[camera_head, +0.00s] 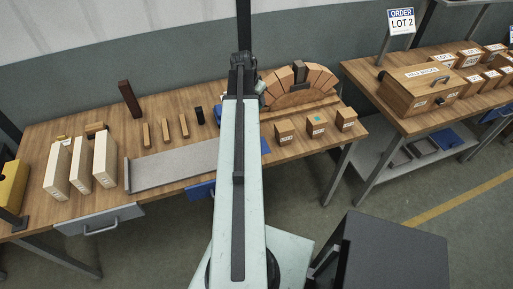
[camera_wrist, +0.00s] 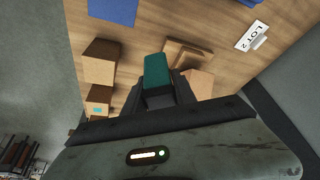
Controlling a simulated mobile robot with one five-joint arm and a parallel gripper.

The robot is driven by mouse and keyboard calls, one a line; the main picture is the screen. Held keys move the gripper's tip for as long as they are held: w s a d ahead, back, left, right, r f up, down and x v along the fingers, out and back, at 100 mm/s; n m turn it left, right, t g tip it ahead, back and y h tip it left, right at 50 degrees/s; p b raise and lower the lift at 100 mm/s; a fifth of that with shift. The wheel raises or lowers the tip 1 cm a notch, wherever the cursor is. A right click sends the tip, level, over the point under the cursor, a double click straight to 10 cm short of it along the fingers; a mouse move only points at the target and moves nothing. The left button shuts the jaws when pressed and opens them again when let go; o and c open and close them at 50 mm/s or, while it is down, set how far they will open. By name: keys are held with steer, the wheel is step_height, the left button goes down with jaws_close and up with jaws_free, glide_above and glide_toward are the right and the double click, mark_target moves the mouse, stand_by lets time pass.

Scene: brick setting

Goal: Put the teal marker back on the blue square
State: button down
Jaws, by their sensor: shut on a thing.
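The teal marker (camera_wrist: 157,70) is a dark teal block in the middle of the wrist view. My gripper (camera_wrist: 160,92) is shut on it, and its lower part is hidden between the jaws. The blue square (camera_wrist: 113,10) lies flat on the wooden tabletop, up and left of the marker in the wrist view and apart from it. In the head view a blue edge (camera_head: 265,146) shows just right of my arm, which hides the rest. My gripper is at the far end of my arm there, and its jaws are too small to read.
Small labelled wooden blocks (camera_head: 284,131) stand on the table (camera_head: 210,98) at the right. A brick arch (camera_head: 300,88) stands behind them. A grey ramp-like slab (camera_head: 172,166) and pale upright blocks (camera_head: 80,166) are at the left. A second bench (camera_head: 375,72) holds a wooden box.

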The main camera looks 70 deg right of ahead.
steer(key=s+a+f+m+g+y+b, duration=0.2)
steer(key=s+a+f+m, duration=0.15)
steer(key=a+m, duration=0.4)
steer(key=shift+n+t, duration=0.3)
steer(key=shift+n, duration=0.35)
steer(key=f+b, duration=0.3)
steer(key=a+f+b, duration=0.1)
steer(key=f+b, duration=0.2)
steer(key=b, duration=0.1)
steer(key=f+b, duration=0.3)
steer(key=shift+s+a+f, duration=0.15)
steer(key=shift+a+f, duration=0.15)
steer(key=shift+f, duration=0.1)
steer(key=shift+r, duration=0.2)
steer(key=shift+f, duration=0.1)
steer(key=c, duration=1)
jaws_free()
steer(key=p+v, duration=1.1)
steer(key=v, duration=0.1)
steer(key=shift+a, duration=0.15)
